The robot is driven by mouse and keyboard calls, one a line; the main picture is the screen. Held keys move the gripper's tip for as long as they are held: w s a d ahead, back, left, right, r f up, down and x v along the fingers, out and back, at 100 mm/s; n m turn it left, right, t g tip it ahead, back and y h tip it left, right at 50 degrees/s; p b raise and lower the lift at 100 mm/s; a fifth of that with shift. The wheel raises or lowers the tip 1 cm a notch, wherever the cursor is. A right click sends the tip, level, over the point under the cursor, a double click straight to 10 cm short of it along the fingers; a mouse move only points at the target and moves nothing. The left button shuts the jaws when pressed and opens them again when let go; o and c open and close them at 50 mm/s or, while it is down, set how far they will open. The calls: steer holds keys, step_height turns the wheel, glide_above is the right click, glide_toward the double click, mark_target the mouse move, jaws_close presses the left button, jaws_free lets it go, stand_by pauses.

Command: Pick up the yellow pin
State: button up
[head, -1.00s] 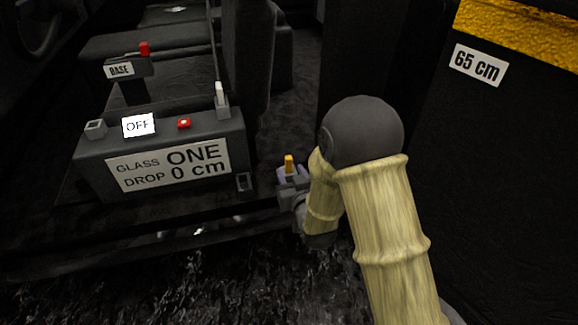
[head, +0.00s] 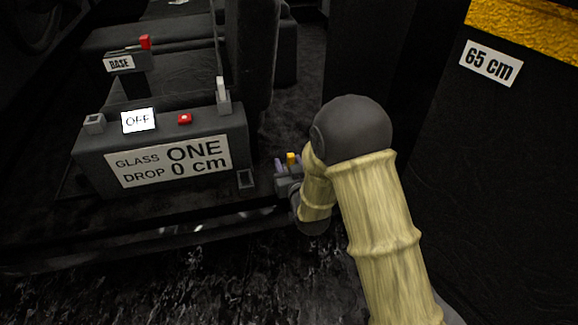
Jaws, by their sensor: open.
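The yellow pin (head: 291,158) is a small upright yellow block, just right of the dark box. Only its upper part shows. The fingers are open. The gripper body hides the pin's lower part. I cannot tell whether the pin stands between the fingers or just behind them, or whether they touch it.
A dark box (head: 88,165) labelled "GLASS ONE DROP 0 cm" stands left of my gripper, with a lit OFF display (head: 138,121), a red button (head: 185,118) and a pale lever (head: 221,92). A BASE block (head: 130,63) lies behind. A dark panel marked 65 cm (head: 491,64) stands right.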

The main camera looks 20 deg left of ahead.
steer(key=shift+w+d, duration=0.1)
steer(key=shift+d, duration=0.15)
steer(key=shift+c, duration=1.1)
jaws_close()
steer(key=shift+a, duration=0.1)
step_height(320, 180, up, 10)
steer(key=p, duration=0.6)
steer(key=shift+w, duration=0.15)
steer(key=shift+d, duration=0.2)
steer(key=shift+a, duration=0.1)
